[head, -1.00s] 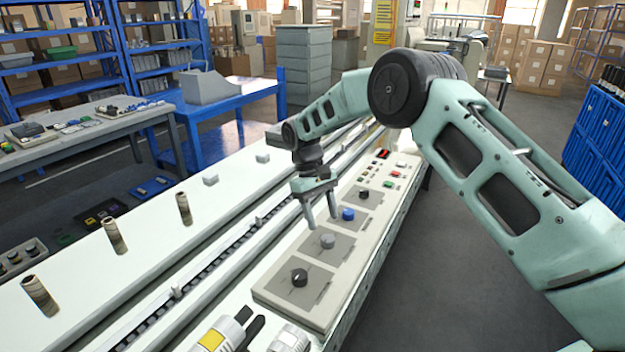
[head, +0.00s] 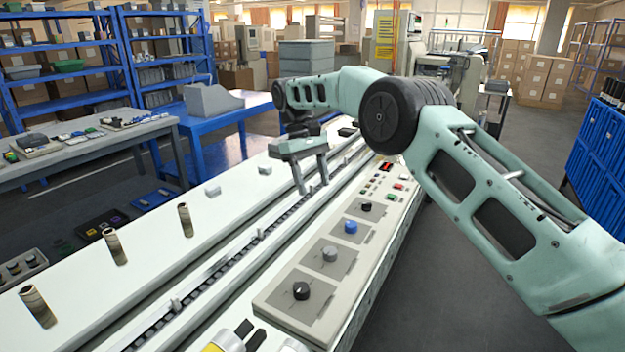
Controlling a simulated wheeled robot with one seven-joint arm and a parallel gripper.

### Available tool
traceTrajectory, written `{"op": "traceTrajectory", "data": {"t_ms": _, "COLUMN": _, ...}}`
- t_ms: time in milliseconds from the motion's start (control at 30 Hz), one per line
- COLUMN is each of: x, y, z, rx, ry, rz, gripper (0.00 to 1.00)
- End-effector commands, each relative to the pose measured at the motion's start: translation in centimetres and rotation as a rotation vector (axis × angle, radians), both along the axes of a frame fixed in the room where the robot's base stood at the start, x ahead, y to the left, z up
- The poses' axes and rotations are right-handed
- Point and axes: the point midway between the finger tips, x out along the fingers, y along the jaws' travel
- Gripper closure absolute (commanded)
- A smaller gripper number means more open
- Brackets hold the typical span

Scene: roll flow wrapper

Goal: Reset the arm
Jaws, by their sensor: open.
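My gripper (head: 311,189) is in the head view, above the wrapper's conveyor channel, with its two fingers pointing down and apart. It is open and nothing shows between the fingers. It is to the upper left of the control panel and touches no knob. The panel (head: 318,276) carries a black knob (head: 301,290), a grey knob (head: 330,254), a blue knob (head: 351,227) and another black knob (head: 366,206) in a row. Small red and green buttons (head: 393,190) sit beyond them. My arm reaches in from the right.
The long white wrapper bed (head: 150,245) has several short posts (head: 114,247) on its left side. A blue table (head: 225,110) and a grey workbench (head: 90,150) stand at the left. Blue crates (head: 597,150) stand at the right. The floor right of the machine is clear.

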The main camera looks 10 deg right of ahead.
Motion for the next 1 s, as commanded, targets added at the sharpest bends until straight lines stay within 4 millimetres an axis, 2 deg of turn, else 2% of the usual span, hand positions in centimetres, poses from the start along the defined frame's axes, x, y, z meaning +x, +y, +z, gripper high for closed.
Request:
{"op": "traceTrajectory", "data": {"t_ms": 167, "x": -0.3, "y": 0.4, "z": 0.3, "rx": 0.007, "ry": -0.005, "rz": 0.006, "gripper": 0.45}}
{"op": "traceTrajectory", "data": {"t_ms": 267, "x": -1.3, "y": 1.6, "z": 1.2, "rx": 0.03, "ry": -0.017, "rz": 0.024, "gripper": 0.45}}
{"op": "traceTrajectory", "data": {"t_ms": 367, "x": -3.4, "y": 3.5, "z": 2.5, "rx": 0.069, "ry": -0.042, "rz": 0.054, "gripper": 0.45}}
{"op": "traceTrajectory", "data": {"t_ms": 567, "x": -10.1, "y": 7.4, "z": 4.8, "rx": 0.151, "ry": -0.1, "rz": 0.119, "gripper": 0.45}}
{"op": "traceTrajectory", "data": {"t_ms": 700, "x": -15.9, "y": 9.2, "z": 5.7, "rx": 0.197, "ry": -0.14, "rz": 0.158, "gripper": 0.45}}
{"op": "traceTrajectory", "data": {"t_ms": 867, "x": -23.3, "y": 9.8, "z": 6.0, "rx": 0.235, "ry": -0.186, "rz": 0.197, "gripper": 0.45}}
{"op": "traceTrajectory", "data": {"t_ms": 1000, "x": -30.0, "y": 9.0, "z": 5.3, "rx": 0.255, "ry": -0.232, "rz": 0.222, "gripper": 0.45}}
